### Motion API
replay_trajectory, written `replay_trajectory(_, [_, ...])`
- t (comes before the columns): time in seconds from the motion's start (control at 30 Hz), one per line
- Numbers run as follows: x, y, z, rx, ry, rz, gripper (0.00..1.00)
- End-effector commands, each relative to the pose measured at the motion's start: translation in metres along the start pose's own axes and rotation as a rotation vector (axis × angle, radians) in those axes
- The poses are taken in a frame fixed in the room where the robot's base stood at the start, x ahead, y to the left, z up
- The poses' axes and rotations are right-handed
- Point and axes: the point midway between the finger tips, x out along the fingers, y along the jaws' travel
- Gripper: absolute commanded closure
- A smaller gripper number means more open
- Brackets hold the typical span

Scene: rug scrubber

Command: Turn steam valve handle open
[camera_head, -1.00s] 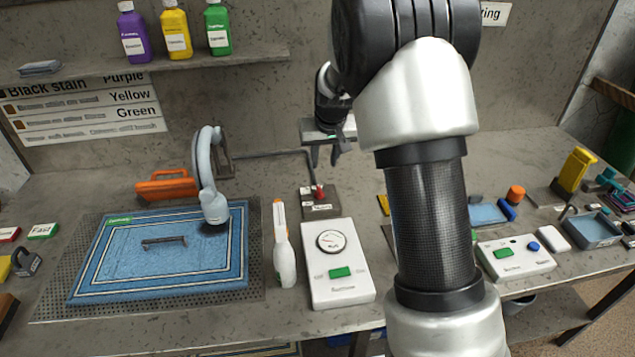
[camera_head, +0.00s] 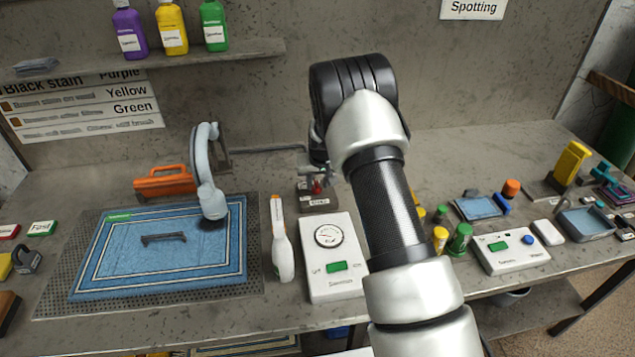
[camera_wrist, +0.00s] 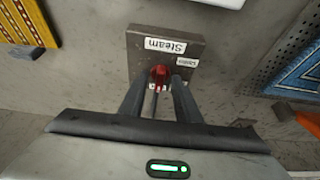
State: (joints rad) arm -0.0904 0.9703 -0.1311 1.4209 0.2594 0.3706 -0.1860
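The steam valve's red handle (camera_wrist: 160,73) sits on a dark grey block (camera_wrist: 137,42) labelled "Steam" in the wrist view. In the head view the red handle (camera_head: 316,187) shows small, above its block (camera_head: 322,207) at the back of the bench. My gripper (camera_wrist: 158,86) is at the handle, with one finger on each side of it. The fingers are apart, and small gaps seem to show beside the red handle. I cannot tell whether either finger touches it. In the head view my arm hides most of my gripper (camera_head: 318,174).
A white gauge box (camera_head: 345,282) with a green button stands in front of the valve block. A white spray tool (camera_head: 281,245) and a blue rug (camera_head: 128,262) lie to the left. Green and yellow caps (camera_head: 460,239) stand right of my arm. A back wall rises behind.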

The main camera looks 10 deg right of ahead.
Motion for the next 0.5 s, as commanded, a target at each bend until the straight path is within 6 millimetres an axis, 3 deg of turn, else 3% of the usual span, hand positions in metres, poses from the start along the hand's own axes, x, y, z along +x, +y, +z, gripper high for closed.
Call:
replay_trajectory(0.27, [0.0021,0.0,0.0001,0.0,0.0,0.0,0.7])
replay_trajectory(0.47, [0.0019,0.0,0.0002,0.0,0.0,0.0,1.0])
replay_trajectory(0.5, [0.0019,0.0,0.0002,0.0,0.0,0.0,1.0])
